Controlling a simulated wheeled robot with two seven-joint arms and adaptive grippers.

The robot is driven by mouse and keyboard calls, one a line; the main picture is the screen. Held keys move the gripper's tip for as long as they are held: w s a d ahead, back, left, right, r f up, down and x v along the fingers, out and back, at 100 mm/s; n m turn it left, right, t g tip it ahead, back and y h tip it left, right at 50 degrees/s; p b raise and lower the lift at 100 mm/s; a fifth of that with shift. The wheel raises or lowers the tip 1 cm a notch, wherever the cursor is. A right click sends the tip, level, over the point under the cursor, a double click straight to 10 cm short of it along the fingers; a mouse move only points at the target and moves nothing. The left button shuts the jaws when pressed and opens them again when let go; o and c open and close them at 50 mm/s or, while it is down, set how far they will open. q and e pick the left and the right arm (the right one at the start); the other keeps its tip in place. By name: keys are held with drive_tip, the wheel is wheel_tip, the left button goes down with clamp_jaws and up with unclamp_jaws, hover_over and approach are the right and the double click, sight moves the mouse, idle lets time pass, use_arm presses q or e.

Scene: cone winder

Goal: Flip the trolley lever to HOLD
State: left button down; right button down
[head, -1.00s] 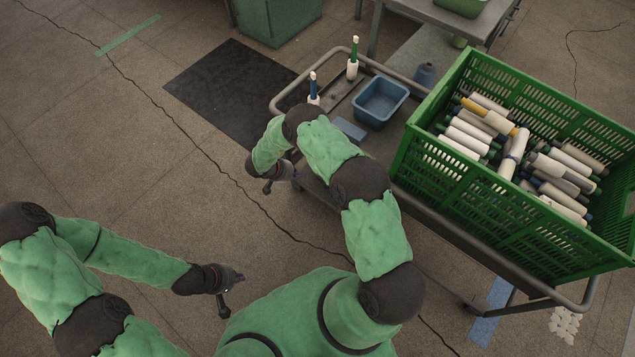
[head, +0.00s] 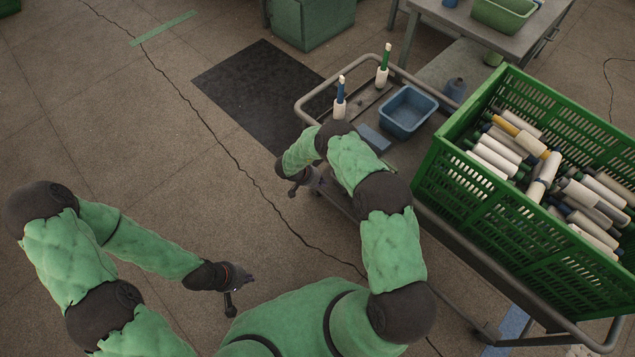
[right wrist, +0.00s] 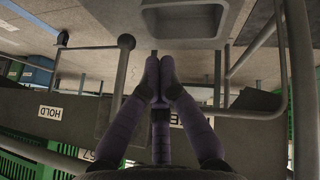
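In the right wrist view, a grey rod lever with a round knob (right wrist: 126,42) stands left of my fingers. The label HOLD (right wrist: 50,112) is upside down, further left on the dark trolley side. A second label (right wrist: 255,114) at right is partly covered by a finger. In the head view my right gripper (head: 308,180) is beside the trolley's (head: 302,103) near left side; the lever is hidden there. My left gripper (head: 234,283) hangs over bare floor, its finger opening unclear.
The trolley carries a blue bin (head: 408,112), two upright spindles (head: 340,102) and a large green crate (head: 450,165) full of yarn tubes. A grey table (head: 470,35) stands behind. A dark mat (head: 258,90) lies on the floor; the floor at left is clear.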

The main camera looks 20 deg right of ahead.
drive_tip(key=s+d+f+b, duration=0.2)
drive_tip(key=d+f, duration=0.2)
drive_tip(key=d, duration=0.1)
drive_tip(key=shift+s+f+b, duration=0.15)
drive_tip(key=shift+b, duration=0.15)
drive_tip(key=shift+s, duration=0.1)
